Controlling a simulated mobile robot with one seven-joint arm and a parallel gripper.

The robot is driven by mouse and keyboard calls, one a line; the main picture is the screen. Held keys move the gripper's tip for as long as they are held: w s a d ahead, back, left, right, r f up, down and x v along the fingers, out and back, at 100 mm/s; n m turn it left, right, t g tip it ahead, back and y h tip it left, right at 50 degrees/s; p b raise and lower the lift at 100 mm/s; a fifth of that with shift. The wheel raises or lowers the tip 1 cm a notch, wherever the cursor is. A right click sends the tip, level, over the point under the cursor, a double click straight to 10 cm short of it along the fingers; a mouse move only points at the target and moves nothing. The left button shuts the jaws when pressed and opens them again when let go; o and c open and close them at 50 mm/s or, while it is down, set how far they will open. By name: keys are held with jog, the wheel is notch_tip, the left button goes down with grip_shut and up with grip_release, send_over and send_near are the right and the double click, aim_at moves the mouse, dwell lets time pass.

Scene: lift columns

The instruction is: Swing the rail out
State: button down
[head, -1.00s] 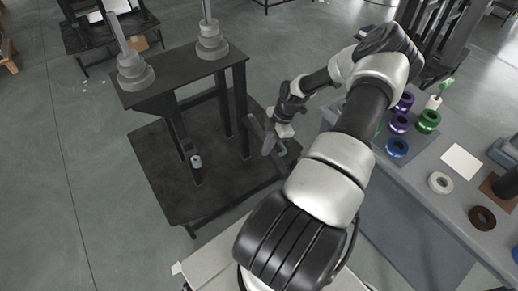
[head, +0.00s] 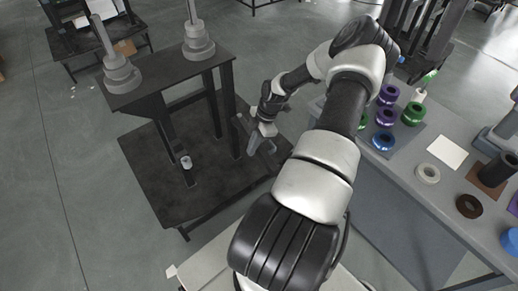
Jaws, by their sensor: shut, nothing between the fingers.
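A dark stand (head: 165,80) shows at the left in the head view, its top beam held on upright posts above a black base plate (head: 150,155). I cannot tell for sure which part is the rail; the long dark top beam is the most rail-like part. My gripper (head: 262,143) is to the right of the stand, close to its right-hand post (head: 228,105) and lower than the beam. Its fingers point down over the plate's right side and are shut and empty. Contact with the post cannot be made out. A small grey cylinder (head: 186,162) is on the left front post.
Two grey stepped columns (head: 121,72) (head: 198,42) with rods stand on the beam. At the right, a grey table (head: 405,175) carries purple, green and blue rings, a white ring (head: 428,173) and a dark ring (head: 470,206). Open floor lies left of the stand.

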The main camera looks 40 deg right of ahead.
jog(key=w+a+p+v, duration=0.1)
jog(key=v, duration=0.8)
jog(key=shift+s+a+r, duration=0.2)
jog(key=shift+a+r, duration=0.15)
jog(key=shift+r, duration=0.15)
jog(key=shift+a, duration=0.1)
